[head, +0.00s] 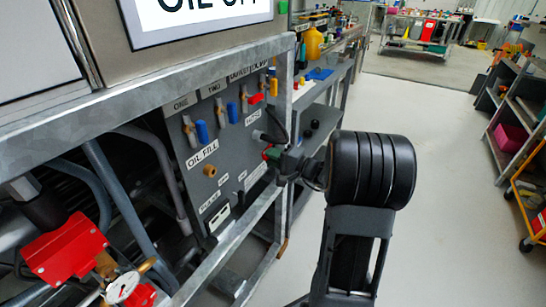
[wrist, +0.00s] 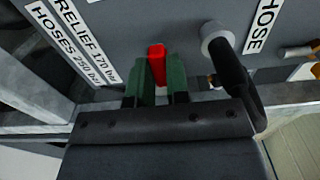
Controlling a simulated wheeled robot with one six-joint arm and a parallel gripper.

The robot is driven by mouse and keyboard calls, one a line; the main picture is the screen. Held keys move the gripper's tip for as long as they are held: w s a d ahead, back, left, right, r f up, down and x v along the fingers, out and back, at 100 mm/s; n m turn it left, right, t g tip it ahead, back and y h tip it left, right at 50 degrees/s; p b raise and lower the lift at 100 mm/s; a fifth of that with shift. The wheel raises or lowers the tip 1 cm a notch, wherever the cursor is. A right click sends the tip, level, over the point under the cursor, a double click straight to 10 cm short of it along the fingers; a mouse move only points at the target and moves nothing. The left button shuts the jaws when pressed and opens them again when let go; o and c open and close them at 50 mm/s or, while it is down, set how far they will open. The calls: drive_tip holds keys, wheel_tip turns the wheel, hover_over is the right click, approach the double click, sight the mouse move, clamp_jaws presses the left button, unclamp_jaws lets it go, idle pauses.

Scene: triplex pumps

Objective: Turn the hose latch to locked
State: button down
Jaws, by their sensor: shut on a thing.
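The red hose latch (wrist: 157,62) stands out from the grey panel, between the two green fingers of my gripper (wrist: 157,80) in the wrist view. My gripper is shut on it. In the head view only a bit of the latch's red (head: 266,155) shows, beside the green fingers (head: 274,154) at the panel's right edge. The black hose (wrist: 235,70) with its pale round fitting (wrist: 215,36) is right of the latch in the wrist view, close beside my gripper. The HOSE label (wrist: 265,22) is further right.
The panel (head: 228,160) also bears blue handles (head: 202,132), a red handle (head: 256,99) and an OIL FILL label (head: 203,155). A galvanized frame (head: 140,97) surrounds it. Red pump parts (head: 66,248) are at lower left. Open floor (head: 440,200) lies to the right.

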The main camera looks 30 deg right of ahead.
drive_tip(key=shift+m, duration=0.3)
drive_tip(key=shift+m+p, duration=6.35)
drive_tip(key=shift+m, duration=2.45)
drive_tip(key=c, duration=1.1)
unclamp_jaws()
drive_tip(key=p+v, duration=0.1)
drive_tip(key=v, duration=1.2)
drive_tip(key=shift+s+d+p, duration=0.2)
drive_tip(key=shift+s+p, duration=0.1)
drive_tip(key=shift+s, duration=0.05)
